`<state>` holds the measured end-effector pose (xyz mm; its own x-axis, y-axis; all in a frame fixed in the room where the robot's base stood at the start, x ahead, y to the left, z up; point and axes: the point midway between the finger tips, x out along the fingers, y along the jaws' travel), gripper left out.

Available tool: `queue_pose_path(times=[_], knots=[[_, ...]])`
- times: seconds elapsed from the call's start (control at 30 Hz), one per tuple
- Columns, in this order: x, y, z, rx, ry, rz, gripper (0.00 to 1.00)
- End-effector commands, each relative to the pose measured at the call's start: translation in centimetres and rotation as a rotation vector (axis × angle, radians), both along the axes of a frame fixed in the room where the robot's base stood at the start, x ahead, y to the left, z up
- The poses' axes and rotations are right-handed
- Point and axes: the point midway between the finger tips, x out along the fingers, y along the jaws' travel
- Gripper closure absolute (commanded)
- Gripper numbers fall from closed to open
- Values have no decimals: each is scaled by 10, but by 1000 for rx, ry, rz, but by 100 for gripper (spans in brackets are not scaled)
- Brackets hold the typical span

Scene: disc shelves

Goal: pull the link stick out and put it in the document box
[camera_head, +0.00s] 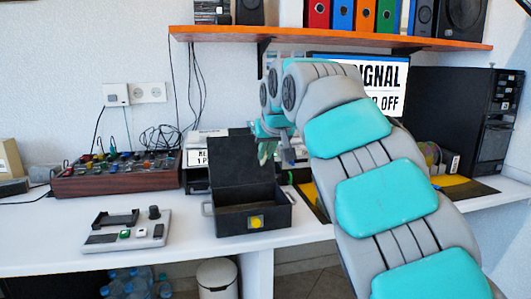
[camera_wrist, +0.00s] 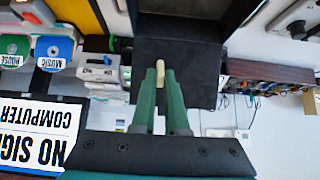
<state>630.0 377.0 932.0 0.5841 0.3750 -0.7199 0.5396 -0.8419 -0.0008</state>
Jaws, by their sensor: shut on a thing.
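The document box (camera_head: 254,219) is a black case with a yellow latch, standing open on the white desk, with its lid (camera_head: 240,162) raised at the back. In the upside-down wrist view the dark lid (camera_wrist: 195,75) lies beyond my fingers. My gripper (camera_head: 266,150) has green fingers pointing down, above and near the right side of the lid. In the wrist view my gripper (camera_wrist: 161,84) is shut on a small cream stick (camera_wrist: 160,68), which I take as the link stick. The stick's far end points toward the box; its hold in the head view is too small to see.
A grey control panel (camera_head: 128,232) lies left of the box, and a wood-sided mixer (camera_head: 115,175) stands behind it. A monitor (camera_head: 385,75) and a black computer tower (camera_head: 495,125) stand at the right. An orange shelf (camera_head: 330,38) with binders hangs above.

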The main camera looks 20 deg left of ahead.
Motion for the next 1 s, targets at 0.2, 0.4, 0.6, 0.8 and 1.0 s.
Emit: queue_pose_path(times=[0.2, 0.4, 0.6, 0.8, 1.0], knots=[[0, 0, -15, -2, 1, -1, 100], [0, -1, -29, -2, 2, -1, 100], [0, 0, -43, -1, 0, -1, 100], [0, 0, -57, -1, -2, 0, 100], [0, 0, -66, 0, -1, -1, 100]])
